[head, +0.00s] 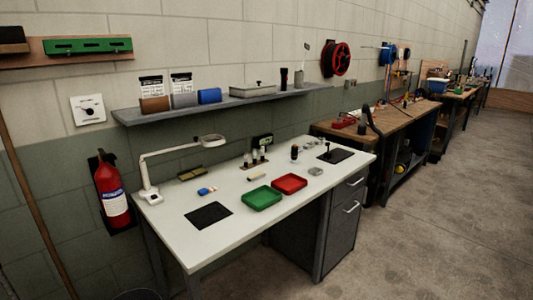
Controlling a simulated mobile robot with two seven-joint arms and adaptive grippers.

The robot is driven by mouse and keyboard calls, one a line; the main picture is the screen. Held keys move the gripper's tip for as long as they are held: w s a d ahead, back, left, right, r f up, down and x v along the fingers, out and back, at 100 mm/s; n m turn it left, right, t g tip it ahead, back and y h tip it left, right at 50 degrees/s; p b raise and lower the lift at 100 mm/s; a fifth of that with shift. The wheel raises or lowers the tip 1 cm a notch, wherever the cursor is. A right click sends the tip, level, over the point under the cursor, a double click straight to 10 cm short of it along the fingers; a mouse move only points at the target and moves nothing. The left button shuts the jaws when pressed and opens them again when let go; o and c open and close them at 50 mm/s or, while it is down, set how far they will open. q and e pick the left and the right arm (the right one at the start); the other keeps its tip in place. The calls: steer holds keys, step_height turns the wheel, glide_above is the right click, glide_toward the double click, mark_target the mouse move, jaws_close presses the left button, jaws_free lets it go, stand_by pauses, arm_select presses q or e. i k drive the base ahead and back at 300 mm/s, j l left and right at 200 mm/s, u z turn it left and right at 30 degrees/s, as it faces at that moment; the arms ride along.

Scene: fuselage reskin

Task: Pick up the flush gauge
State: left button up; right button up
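No item can be told for certain as the flush gauge at this distance. Several small items lie on the white-topped bench (222,228). A small dark upright item (294,153) stands towards the back right. A round grey item (315,171) lies right of the red tray (289,184). A small blue and white item (206,191) lies left of the green tray (262,198). A dark upright piece stands on the right black mat (336,156). Neither of my grippers is in view.
A magnifier lamp (150,165) stands at the bench's left end, near another black mat (208,215). A shelf (220,103) hangs above. A fire extinguisher (112,190) hangs at left. Wooden benches (395,118) continue right. The floor (430,220) at right is clear.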

mark_target(294, 150)
steer(key=i+l+u, duration=0.2)
steer(key=i+l, duration=0.15)
steer(key=i+l+u, duration=0.2)
steer(key=l, duration=0.3)
steer(key=i+l, duration=0.3)
steer(key=l, duration=0.15)
steer(key=i+l+u, duration=0.1)
steer(key=i+l, duration=0.25)
steer(key=l, duration=0.15)
